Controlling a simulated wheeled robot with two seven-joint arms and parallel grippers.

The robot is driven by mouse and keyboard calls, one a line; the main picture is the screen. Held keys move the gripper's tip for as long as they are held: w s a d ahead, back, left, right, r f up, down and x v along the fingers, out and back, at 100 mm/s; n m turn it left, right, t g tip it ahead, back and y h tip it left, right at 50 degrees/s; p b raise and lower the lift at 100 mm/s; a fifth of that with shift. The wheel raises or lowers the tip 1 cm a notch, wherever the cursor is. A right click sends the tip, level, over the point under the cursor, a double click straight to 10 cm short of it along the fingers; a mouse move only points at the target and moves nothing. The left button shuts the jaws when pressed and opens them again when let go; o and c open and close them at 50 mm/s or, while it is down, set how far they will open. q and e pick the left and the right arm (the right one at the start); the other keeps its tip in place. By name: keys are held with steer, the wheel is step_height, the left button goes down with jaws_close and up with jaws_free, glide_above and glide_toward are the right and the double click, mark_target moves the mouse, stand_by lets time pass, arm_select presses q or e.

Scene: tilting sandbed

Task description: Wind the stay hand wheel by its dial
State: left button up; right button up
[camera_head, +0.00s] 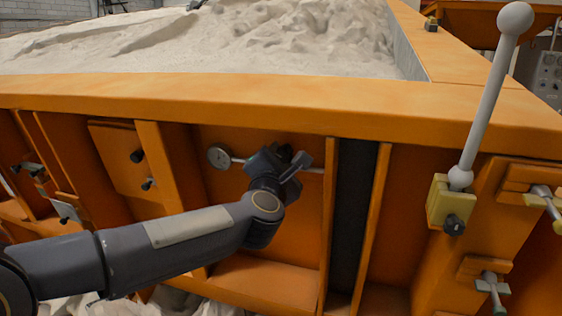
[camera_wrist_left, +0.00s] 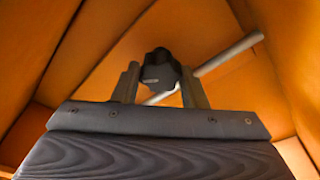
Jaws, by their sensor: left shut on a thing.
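The stay hand wheel is a black lobed knob (camera_wrist_left: 160,66) between the two fingers of my left gripper in the left wrist view. My left gripper (camera_head: 290,163) is shut on it, in a bay of the orange sandbed wall. In the head view my gripper hides most of the wheel. A pale rod (camera_wrist_left: 228,55) runs behind the wheel, slanting in the wrist view. The round pale dial (camera_head: 218,157) is at the rod's left end in the head view, left of my gripper; its reading is too small to tell. My right gripper is not in view.
The orange rim (camera_head: 300,98) of the sandbed runs above my gripper, with pale sand (camera_head: 250,40) behind it. Upright orange ribs bound the bay on both sides. A grey lever (camera_head: 487,95) with a ball top stands at right. Small black knobs (camera_head: 137,156) sit at left.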

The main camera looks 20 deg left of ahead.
arm_select(q)
steer(key=m+b, duration=0.1)
steer(key=m, duration=0.3)
steer(key=shift+f+t+y, duration=0.1)
steer(key=shift+t+y, duration=0.2)
steer(key=shift+t, duration=0.1)
steer(key=m+b, duration=0.1)
steer(key=m, duration=0.3)
steer(key=shift+m+t, duration=0.3)
steer(key=shift+t, duration=0.1)
steer(key=o, duration=1)
steer(key=shift+c, duration=0.2)
steer(key=shift+r, duration=0.2)
